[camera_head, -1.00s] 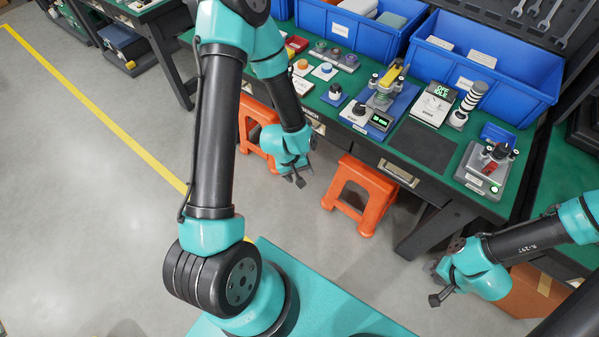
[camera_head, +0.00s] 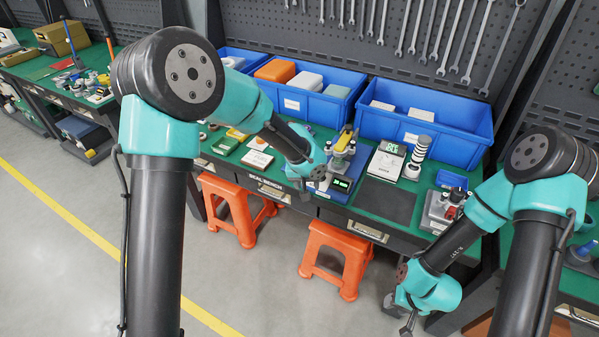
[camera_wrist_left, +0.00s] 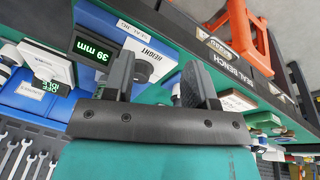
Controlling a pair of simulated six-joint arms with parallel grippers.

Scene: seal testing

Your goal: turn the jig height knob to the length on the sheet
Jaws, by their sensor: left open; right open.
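The jig (camera_head: 343,160), with a yellow top part and a blue base, stands at the bench's front edge. Its green display (camera_head: 342,184) also shows in the left wrist view (camera_wrist_left: 92,47), reading 39 mm upside down. The dark height knob (camera_wrist_left: 143,71) is beside the HEIGHT label, partly behind a finger. My left gripper (camera_head: 303,188) is at the jig's left front, mostly hidden by its wrist. In the left wrist view its fingers (camera_wrist_left: 160,82) are apart, with nothing gripped. My right gripper (camera_head: 407,326) is open and empty, low in front of the bench. I cannot pick out the sheet.
A white instrument (camera_head: 386,161) and a black-and-white striped cylinder (camera_head: 416,156) stand right of the jig. Blue bins (camera_head: 425,128) line the back. A dark mat (camera_head: 385,202) lies bare. Orange stools (camera_head: 337,255) stand below the bench front.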

